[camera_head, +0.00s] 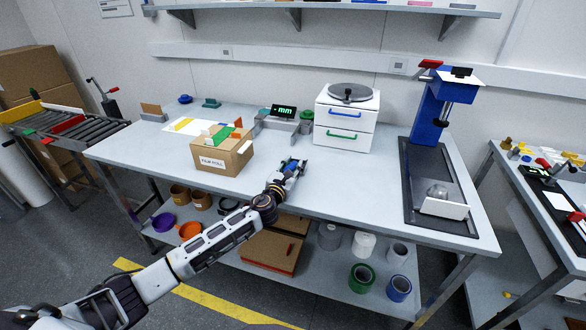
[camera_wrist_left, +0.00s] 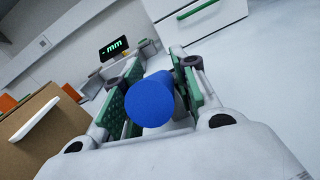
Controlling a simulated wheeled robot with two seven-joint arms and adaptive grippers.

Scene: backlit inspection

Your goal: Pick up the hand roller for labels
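My left gripper (camera_head: 291,164) is low over the front middle of the grey bench. In the left wrist view its two green-padded fingers (camera_wrist_left: 158,88) stand close on both sides of a blue cylindrical part, which I take for the handle of the hand roller (camera_wrist_left: 151,102). The blue end points toward the wrist camera, and the pads appear to press on its sides. The rest of the roller is hidden behind the handle and fingers. In the head view it is a small blue patch, mostly covered by the gripper. My right gripper is not in view.
An open cardboard box (camera_head: 222,157) stands just left of the gripper. A white drawer unit (camera_head: 344,126) with blue and green handles and a gauge with an "mm" display (camera_head: 283,112) are behind. A blue press (camera_head: 430,108) stands right. The bench between is clear.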

